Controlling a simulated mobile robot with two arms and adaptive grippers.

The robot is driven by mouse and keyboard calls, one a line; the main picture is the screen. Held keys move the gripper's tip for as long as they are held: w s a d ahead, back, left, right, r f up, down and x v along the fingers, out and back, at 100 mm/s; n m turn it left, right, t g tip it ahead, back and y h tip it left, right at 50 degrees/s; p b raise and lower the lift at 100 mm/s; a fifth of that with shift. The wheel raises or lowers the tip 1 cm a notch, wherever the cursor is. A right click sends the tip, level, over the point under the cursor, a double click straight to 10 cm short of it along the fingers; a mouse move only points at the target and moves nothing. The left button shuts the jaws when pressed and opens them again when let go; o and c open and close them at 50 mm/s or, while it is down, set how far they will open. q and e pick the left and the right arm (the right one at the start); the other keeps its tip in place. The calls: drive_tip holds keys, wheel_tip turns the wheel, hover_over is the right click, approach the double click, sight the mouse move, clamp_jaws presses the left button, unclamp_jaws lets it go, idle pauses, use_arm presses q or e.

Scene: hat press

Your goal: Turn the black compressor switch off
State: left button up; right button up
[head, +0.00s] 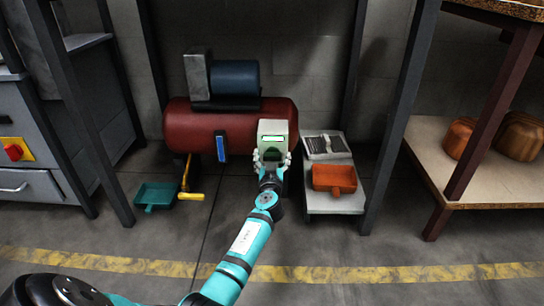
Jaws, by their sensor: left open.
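The compressor has a dark red tank (190,120) with a blue motor (236,78) on top. A dark patch shows under the bar; I cannot tell whether this is the black switch, as my gripper covers the lower face. My left gripper (272,159) is open, its fingers at the left and right of the box's lower part. I cannot tell whether they touch it. My right gripper is not in view.
Dark posts flank the compressor.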

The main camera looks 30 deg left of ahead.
use_arm(q)
drive_tip(key=shift+c, duration=0.2)
drive_tip(key=c, duration=1.1)
drive_tip(key=shift+c, duration=0.2)
drive_tip(key=shift+m, duration=0.3)
drive_tip(key=m+b, duration=0.1)
drive_tip(key=m, duration=0.2)
drive_tip(key=shift+m, duration=0.3)
drive_tip(key=m, duration=0.4)
drive_tip(key=shift+w+d, duration=0.1)
drive_tip(key=shift+d, duration=0.05)
drive_tip(key=m, duration=0.5)
drive_tip(key=shift+p, duration=0.35)
drive_tip(key=m, duration=0.2)
drive_tip(key=m+p, duration=0.1)
drive_tip(key=m, duration=0.1)
drive_tip(key=shift+d+f+m, duration=0.1)
drive_tip(key=shift+f+m, duration=0.1)
drive_tip(key=shift+m, duration=0.2)
